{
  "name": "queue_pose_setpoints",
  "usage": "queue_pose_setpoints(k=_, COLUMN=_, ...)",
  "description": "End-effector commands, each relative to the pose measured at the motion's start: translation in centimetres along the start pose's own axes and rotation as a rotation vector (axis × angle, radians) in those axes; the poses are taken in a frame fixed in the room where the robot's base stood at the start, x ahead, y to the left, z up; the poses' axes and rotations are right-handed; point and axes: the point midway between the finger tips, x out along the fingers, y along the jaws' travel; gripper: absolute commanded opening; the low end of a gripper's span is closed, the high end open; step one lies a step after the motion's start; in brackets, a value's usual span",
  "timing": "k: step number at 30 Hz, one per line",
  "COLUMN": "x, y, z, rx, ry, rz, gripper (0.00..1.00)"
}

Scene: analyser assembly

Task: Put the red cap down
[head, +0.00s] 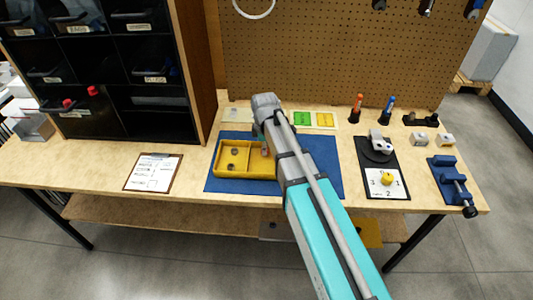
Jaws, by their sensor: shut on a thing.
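My gripper (264,143) points down over the right part of the yellow tray (231,174), mostly hidden behind my own wrist and arm. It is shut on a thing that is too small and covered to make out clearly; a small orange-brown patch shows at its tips. I cannot tell whether that thing touches the tray. The yellow tray lies on a blue mat (323,180) and has compartments, with small dark round parts in the left one. Two red items, one lower left (67,103) and one upper right (93,90), show at the black bin rack.
The black bin rack (125,75) stands at the left and a pegboard (330,55) at the back. A clipboard (153,172) lies left of the mat. Green and yellow cards (303,119), two markers, a black board (376,155) and a blue vise (452,182) are at the right.

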Motion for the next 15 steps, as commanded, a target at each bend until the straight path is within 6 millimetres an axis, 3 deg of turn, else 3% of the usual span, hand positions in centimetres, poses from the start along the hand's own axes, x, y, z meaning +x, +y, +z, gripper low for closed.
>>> queue_pose_setpoints(k=3, x=0.96, y=0.0, z=0.0, rx=0.0, ry=0.0, rz=0.0, gripper=0.21)
queue_pose_setpoints(k=15, x=1.0, y=0.0, z=0.0, rx=0.0, ry=0.0, rz=0.0, gripper=0.21)
